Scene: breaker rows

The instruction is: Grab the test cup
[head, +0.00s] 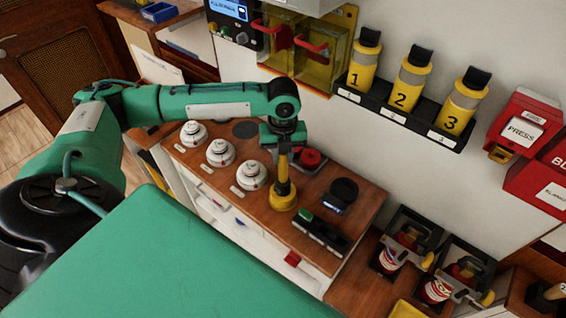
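A yellow piece with a slim stem and a wide round base, which looks like the test cup (284,198), stands upright on the wooden counter (338,222). My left gripper (283,150) points down right at the top of its stem. The dark fingers overlap the stem top, and I cannot tell whether they are closed on it or only around it. My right gripper is not in view.
Three white round detectors (220,152) sit in a row left of the cup. A red button (308,159), a black round piece (343,190) and a black-green block (320,235) are close on the right. Numbered yellow canisters (409,80) hang on the wall behind.

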